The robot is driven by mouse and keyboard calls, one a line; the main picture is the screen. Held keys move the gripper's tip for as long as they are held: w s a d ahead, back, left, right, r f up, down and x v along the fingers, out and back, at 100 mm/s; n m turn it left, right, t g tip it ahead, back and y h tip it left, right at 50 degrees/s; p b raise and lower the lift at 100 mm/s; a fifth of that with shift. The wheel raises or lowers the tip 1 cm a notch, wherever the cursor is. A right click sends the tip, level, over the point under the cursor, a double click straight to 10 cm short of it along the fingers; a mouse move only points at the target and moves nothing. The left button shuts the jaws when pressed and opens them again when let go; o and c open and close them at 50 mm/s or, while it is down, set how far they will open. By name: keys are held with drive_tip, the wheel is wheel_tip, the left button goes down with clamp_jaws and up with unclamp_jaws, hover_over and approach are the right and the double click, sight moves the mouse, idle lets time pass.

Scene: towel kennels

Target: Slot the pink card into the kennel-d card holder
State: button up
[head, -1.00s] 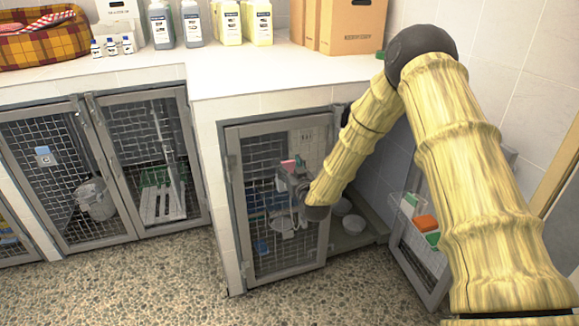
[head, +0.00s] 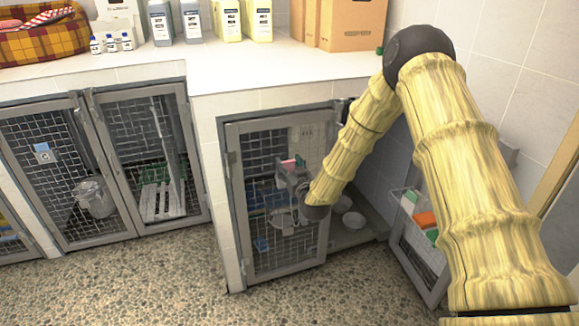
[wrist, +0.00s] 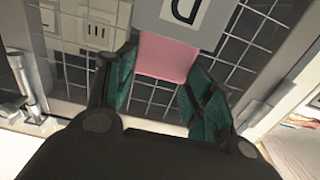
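The pink card (wrist: 165,58) is between the two teal-padded fingertips of my gripper (wrist: 160,78) in the wrist view. The pads meet its side edges, so the gripper looks shut on it across its width. The card's far end goes out of sight behind a grey plate marked D (wrist: 178,12), the kennel-d card holder. How deep it sits there is hidden. In the head view the pink card (head: 290,162) is a small patch at my gripper (head: 290,178), in front of the mesh kennel door (head: 240,200). The holder is hard to make out there.
An open mesh door (head: 420,260) with a rack of coloured items stands at the right, close to my arm. Bowls (head: 354,221) lie on the kennel floor. Boxes (head: 350,25) and bottles (head: 190,22) stand on the white counter (head: 290,70) above. The pebbled floor in front is clear.

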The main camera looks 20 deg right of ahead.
drive_tip(key=o, duration=0.5)
drive_tip(key=shift+o, duration=0.2)
drive_tip(key=shift+s, duration=0.1)
drive_tip(key=s, duration=1.1)
drive_tip(key=shift+s+d, duration=0.25)
drive_tip(key=shift+s, duration=0.15)
